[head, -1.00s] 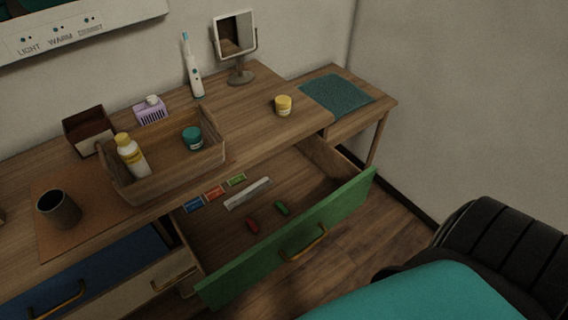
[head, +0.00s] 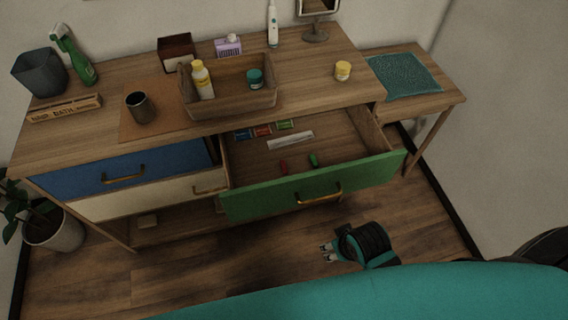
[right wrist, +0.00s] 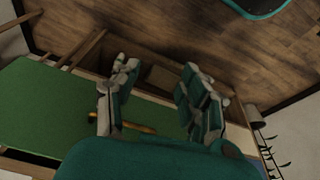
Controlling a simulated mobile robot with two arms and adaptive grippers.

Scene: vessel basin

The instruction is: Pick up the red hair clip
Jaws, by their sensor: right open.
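The red hair clip (head: 283,167) lies inside the open green drawer (head: 330,184), close behind its front panel, which hides part of the clip. A green clip (head: 314,159) lies to its right. My right gripper (head: 328,252) is open and empty, over the floor in front of the drawer, apart from the clip. In the right wrist view its two fingers (right wrist: 160,88) are spread, with the green drawer front (right wrist: 50,105) beyond them and no clip visible. My left gripper is not in view.
Small blue, red and green packets and a pale bar (head: 290,140) lie farther back in the drawer. The tabletop above holds a wooden tray (head: 225,111) with bottles, a dark cup (head: 140,106) and a yellow jar (head: 343,71). The drawer's handle (head: 319,194) sticks out.

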